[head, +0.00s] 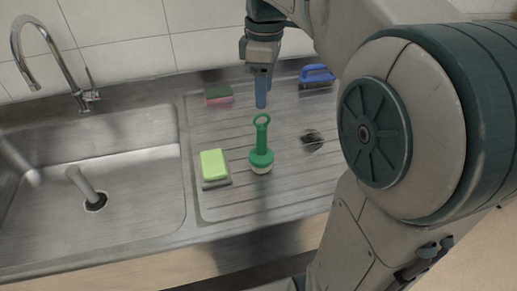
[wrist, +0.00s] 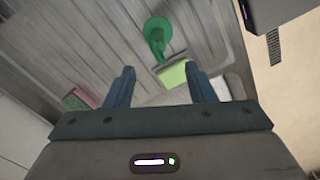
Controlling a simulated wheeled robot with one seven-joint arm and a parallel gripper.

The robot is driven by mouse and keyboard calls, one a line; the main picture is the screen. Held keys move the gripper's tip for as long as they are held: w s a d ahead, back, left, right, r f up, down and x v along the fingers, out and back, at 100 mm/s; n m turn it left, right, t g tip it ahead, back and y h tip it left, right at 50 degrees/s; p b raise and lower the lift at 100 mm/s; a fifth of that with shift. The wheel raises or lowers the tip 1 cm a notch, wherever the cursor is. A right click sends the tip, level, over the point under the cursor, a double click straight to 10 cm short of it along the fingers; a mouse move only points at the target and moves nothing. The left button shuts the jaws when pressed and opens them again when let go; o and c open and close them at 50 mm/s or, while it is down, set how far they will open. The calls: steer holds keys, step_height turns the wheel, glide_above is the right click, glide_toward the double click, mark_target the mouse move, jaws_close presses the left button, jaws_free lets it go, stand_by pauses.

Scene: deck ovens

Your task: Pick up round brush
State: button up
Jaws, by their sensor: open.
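The round brush (head: 261,155) is green with a ring-topped upright handle and a pale underside. It stands on the ribbed drainboard right of the sink. In the wrist view the green round brush (wrist: 157,32) shows near the top, beyond the fingertips. My gripper (head: 261,92) is above the drainboard, behind the brush in the head view and apart from it. In the wrist view my gripper (wrist: 161,80) has its two blue fingers spread with nothing between them.
A light green sponge (head: 213,164) lies left of the brush. A green and pink sponge (head: 219,95) and a blue-handled brush (head: 317,75) lie at the back. A dark scourer (head: 312,139) is to the right. The sink (head: 130,218) and tap (head: 85,97) are at left.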

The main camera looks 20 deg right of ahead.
mark_target(262, 126)
step_height(262, 126, down, 6)
steer(key=shift+f+b, duration=0.15)
steer(key=shift+b, duration=0.15)
steer(key=shift+w+a+f, duration=0.1)
steer(key=shift+f, duration=1.2)
steer(key=shift+w+f, duration=0.1)
steer(key=shift+f, duration=1.2)
steer(key=c, duration=1.1)
